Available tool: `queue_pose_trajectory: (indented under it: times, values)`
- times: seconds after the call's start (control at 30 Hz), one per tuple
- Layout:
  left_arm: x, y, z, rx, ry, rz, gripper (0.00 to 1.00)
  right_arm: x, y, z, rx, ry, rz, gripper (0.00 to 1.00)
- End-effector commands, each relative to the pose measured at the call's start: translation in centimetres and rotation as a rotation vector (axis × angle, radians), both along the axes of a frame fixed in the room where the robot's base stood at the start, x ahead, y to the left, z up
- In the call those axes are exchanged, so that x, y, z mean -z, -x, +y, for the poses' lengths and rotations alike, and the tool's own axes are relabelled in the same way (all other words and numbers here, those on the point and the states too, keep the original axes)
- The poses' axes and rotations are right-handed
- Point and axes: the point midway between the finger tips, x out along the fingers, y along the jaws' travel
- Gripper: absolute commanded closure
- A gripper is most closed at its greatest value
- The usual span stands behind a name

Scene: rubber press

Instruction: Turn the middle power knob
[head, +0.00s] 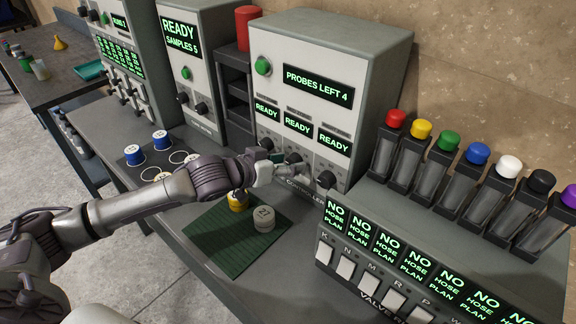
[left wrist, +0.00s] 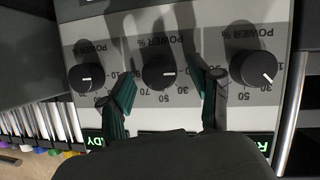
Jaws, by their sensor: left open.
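The controller box (head: 335,120) has a row of three black power knobs under three green READY displays. My left gripper (head: 290,168) is in front of the box's lower face and partly hides the left and middle knobs. The right knob (head: 326,180) shows clear of it. In the left wrist view, which is upside down, my left gripper (left wrist: 162,73) is open, with one finger on each side of the middle knob (left wrist: 158,73). I cannot tell whether the fingers touch it. The other knobs (left wrist: 85,78) (left wrist: 255,68) lie outside the fingers. My right gripper is not in view.
A green mat (head: 225,245) with a yellow-and-white piece and grey weights lies below my left forearm. A valve panel (head: 400,270) with white switches and colour-capped tubes stands at the right. Other machines (head: 190,60) stand to the left.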

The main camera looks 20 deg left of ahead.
Motion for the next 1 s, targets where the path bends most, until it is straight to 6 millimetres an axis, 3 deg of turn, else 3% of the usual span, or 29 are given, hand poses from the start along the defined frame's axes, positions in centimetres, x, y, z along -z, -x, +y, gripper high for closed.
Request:
queue_pose_trajectory:
  times: [0.33, 0.7, 1.0]
  values:
    - [0.11, -0.38, -0.19, 0.000, 0.000, 0.000, 0.37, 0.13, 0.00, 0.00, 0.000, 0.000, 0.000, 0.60]
    - [0.11, -0.36, -0.19, 0.000, 0.000, 0.000, 0.97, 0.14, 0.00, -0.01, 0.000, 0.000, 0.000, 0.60]
    - [0.01, -0.32, -0.28, 0.001, -0.035, -0.012, 0.97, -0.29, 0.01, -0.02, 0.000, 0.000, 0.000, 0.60]
